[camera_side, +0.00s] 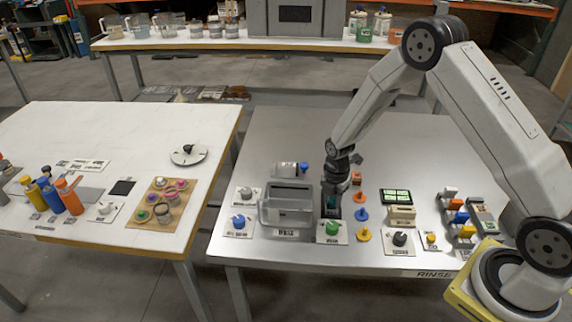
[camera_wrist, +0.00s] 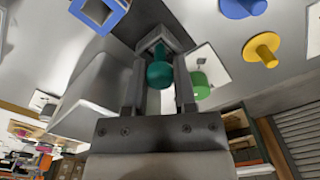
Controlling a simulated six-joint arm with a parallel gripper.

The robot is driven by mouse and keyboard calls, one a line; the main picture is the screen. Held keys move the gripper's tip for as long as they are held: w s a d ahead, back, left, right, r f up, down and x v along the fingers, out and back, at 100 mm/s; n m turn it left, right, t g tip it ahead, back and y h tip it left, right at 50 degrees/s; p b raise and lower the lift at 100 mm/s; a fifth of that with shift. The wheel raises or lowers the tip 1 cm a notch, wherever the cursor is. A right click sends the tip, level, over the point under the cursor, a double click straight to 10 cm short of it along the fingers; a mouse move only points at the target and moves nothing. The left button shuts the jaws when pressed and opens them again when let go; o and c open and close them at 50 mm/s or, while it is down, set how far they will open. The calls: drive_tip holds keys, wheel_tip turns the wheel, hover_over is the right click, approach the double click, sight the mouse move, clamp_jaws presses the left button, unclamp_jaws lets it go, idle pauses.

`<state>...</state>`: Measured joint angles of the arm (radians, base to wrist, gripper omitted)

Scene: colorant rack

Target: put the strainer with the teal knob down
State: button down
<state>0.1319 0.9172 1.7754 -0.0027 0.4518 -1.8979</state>
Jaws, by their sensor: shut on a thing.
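The teal knob (camera_wrist: 160,72) of the strainer is between the two fingers of my gripper (camera_wrist: 158,80) in the wrist view, and the gripper is shut on it. In the side view my gripper (camera_side: 332,190) points down, with a bit of teal (camera_side: 331,203) showing between its fingers. It is just right of the grey open bin (camera_side: 272,214) and behind the green knob (camera_side: 332,227). The strainer's body below the knob is mostly hidden by the fingers, and I cannot tell whether it touches the table.
The green knob on its white plate stands close to the gripper, also in the wrist view (camera_wrist: 200,86). Right of it are a blue piece (camera_side: 362,214), a yellow piece (camera_side: 363,235) and an orange piece (camera_side: 356,178). The table's back is clear.

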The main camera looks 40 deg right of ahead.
drive_tip(key=shift+f, duration=0.1)
drive_tip(key=shift+c, duration=2.1)
unclamp_jaws()
wheel_tip(320, 180, up, 12)
